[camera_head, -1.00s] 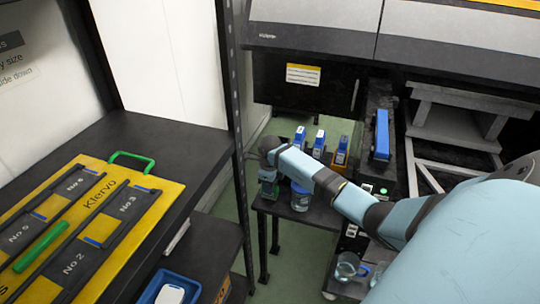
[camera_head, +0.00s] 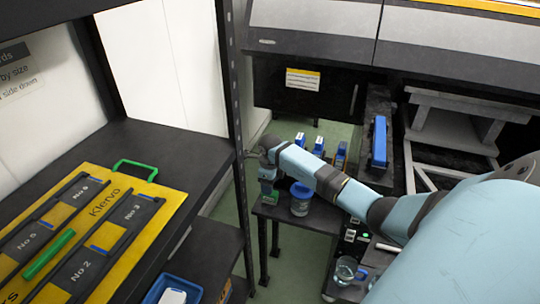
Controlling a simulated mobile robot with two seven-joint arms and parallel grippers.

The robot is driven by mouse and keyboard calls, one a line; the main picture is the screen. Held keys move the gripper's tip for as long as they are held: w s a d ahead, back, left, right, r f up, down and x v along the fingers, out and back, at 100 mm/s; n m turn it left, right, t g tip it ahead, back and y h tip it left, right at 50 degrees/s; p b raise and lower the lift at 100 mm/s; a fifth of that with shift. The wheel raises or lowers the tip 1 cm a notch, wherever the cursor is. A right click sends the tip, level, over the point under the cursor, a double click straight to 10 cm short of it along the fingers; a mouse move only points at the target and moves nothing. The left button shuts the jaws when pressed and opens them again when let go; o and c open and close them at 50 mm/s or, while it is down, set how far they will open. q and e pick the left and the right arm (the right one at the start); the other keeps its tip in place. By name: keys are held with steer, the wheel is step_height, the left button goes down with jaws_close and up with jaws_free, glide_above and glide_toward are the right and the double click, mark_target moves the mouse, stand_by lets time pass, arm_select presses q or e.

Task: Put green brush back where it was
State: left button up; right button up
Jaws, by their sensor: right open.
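My left gripper is not in view.
The board, with a green loop handle (camera_head: 134,168), lies on a dark shelf (camera_head: 170,148) with a dark upright post (camera_head: 233,90). Several small blue and white bottles (camera_head: 319,147) stand behind the jar. A glass beaker (camera_head: 345,270) stands low at right. A blue tray (camera_head: 172,288) sits below the shelf.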

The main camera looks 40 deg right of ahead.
arm_select(q)
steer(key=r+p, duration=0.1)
steer(key=p, duration=0.1)
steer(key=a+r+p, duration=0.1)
steer(key=p, duration=0.2)
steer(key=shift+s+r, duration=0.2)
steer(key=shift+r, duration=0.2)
arm_select(e)
step_height(320, 180, up, 9)
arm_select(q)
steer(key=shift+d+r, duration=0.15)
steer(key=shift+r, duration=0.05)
